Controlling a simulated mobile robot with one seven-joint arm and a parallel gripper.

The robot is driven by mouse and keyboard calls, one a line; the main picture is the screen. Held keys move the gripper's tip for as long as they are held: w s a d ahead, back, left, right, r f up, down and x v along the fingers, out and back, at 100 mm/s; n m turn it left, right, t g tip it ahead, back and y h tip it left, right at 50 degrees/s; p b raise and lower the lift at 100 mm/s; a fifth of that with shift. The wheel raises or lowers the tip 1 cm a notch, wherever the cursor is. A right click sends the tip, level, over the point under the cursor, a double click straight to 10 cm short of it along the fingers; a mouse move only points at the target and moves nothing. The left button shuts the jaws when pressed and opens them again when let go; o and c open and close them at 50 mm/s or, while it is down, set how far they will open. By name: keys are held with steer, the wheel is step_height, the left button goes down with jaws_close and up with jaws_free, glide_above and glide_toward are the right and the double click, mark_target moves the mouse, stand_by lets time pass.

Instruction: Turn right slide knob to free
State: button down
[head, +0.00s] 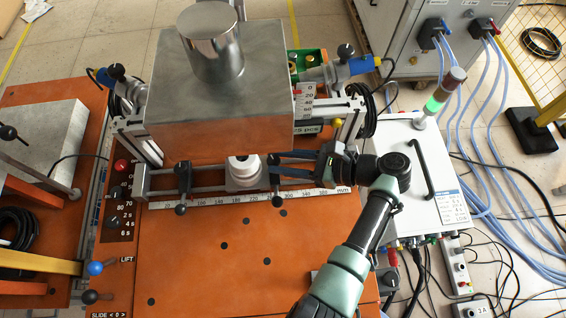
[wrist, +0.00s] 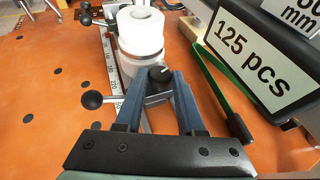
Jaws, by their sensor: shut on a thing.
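The right slide knob (wrist: 160,74) is a black round knob with a white pointer mark, seen between my fingertips in the wrist view. My gripper (wrist: 157,82) is shut on it, one blue-grey finger on each side. In the head view my gripper (head: 284,163) reaches in from the right along the front rail, and its fingers hide most of the knob there. A black ball-ended lever (wrist: 92,99) sticks out to the left just below the knob. The white ringed cylinder (wrist: 140,32) stands just beyond the knob.
A large metal-topped block (head: 220,140) stands behind the rail. A ruler strip (head: 225,199) runs along its front. The "125 pcs" sign (wrist: 262,60) and a green-and-black lever (wrist: 222,95) are close to my right finger. The orange tabletop (head: 200,260) in front is clear.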

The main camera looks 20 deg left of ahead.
steer(key=shift+w+n+g+b, duration=0.15)
steer(key=shift+n+g+b, duration=0.5)
steer(key=shift+n+g, duration=0.2)
steer(key=shift+g, duration=0.35)
steer(key=c, duration=0.8)
jaws_free()
steer(key=v, duration=1.3)
steer(key=shift+p, duration=0.3)
steer(key=shift+o, duration=0.2)
